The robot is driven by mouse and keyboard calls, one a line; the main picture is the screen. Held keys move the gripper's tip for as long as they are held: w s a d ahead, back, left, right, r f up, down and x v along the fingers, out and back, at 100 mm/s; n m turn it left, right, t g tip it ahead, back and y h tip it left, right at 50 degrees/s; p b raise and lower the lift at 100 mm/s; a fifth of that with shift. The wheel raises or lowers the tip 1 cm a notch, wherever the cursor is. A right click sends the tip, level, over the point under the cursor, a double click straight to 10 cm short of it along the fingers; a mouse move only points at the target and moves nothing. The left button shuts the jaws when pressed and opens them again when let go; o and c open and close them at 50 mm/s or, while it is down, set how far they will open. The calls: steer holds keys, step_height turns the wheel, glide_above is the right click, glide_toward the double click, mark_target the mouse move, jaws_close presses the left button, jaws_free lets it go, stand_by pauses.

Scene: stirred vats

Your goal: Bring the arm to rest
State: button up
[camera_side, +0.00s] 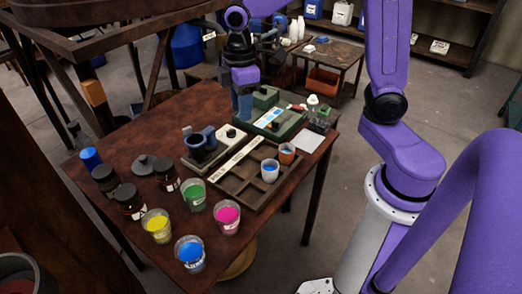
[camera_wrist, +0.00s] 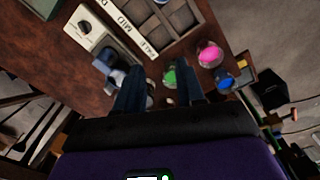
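My gripper (camera_side: 241,104) hangs above the back part of the brown table (camera_side: 130,128), fingers pointing down. In the wrist view its two dark blue fingers (camera_wrist: 159,68) stand apart with nothing held between them. Cups of yellow (camera_side: 157,226), green (camera_side: 194,195), pink (camera_side: 227,218) and blue (camera_side: 190,253) paint stand at the table's front. Whether the gripper touches anything below is hard to tell.
A stirrer unit with a dark vat (camera_side: 199,150) stands left of the tray. A green box (camera_side: 272,123) stands behind it. Several dark jars (camera_side: 130,201), a dark lid (camera_side: 143,165) and a blue cylinder (camera_side: 90,159) are at the left. A white card (camera_side: 308,143) lies at the right.

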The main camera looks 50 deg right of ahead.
steer(key=s+d, duration=0.2)
steer(key=s, duration=2)
steer(key=shift+f, duration=0.4)
steer(key=shift+w+d, duration=0.1)
